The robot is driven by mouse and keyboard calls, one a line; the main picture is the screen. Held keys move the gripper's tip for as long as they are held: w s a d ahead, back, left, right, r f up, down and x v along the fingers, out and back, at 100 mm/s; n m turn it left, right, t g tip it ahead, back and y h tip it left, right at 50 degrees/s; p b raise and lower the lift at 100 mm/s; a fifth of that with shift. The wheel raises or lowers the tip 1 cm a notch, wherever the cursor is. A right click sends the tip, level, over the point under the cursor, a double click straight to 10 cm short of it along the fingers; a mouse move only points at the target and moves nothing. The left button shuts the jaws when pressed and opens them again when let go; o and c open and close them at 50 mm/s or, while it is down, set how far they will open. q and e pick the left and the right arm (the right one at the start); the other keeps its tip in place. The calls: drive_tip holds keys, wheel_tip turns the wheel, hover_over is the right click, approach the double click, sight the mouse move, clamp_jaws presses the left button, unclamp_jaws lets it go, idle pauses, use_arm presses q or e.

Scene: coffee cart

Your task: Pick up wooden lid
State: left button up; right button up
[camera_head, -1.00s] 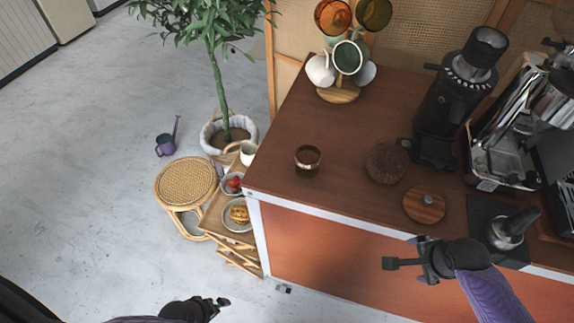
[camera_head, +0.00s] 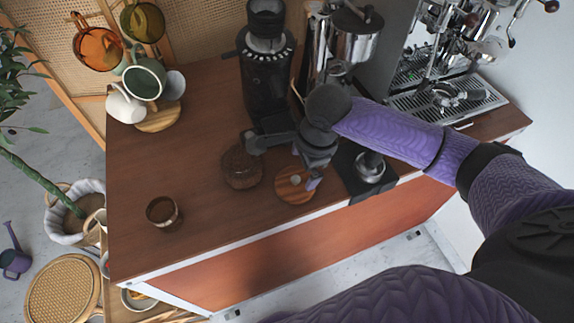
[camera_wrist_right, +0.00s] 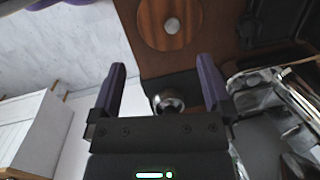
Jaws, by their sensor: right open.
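The wooden lid (camera_head: 288,193), a striped brown disc with a pale round knob, lies flat on the brown counter near its front edge. It also shows at the top of the right wrist view (camera_wrist_right: 150,22), beyond the fingertips. My right gripper (camera_head: 284,162) is open and empty above the counter, over the lid's far side. Its two fingers are spread apart in the wrist view (camera_wrist_right: 162,68), with nothing between the tips. My left gripper is not in view.
A dark textured round object (camera_head: 241,170) stands just left of the lid. A metal tamper or cup (camera_head: 370,167) on a black mat is at its right. A small brown cup (camera_head: 162,212) is farther left. A black grinder (camera_head: 266,75) stands behind.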

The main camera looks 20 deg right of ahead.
sight(298, 189)
drive_tip(key=f+b, duration=0.1)
drive_tip(key=f, duration=0.2)
drive_tip(key=f+b, duration=0.1)
drive_tip(key=f, duration=0.2)
drive_tip(key=w+f+b, duration=0.1)
drive_tip(key=f+b, duration=0.1)
drive_tip(key=f, duration=0.1)
drive_tip(key=shift+a+f, duration=0.1)
drive_tip(key=shift+f, duration=0.2)
drive_tip(key=shift+r, duration=0.1)
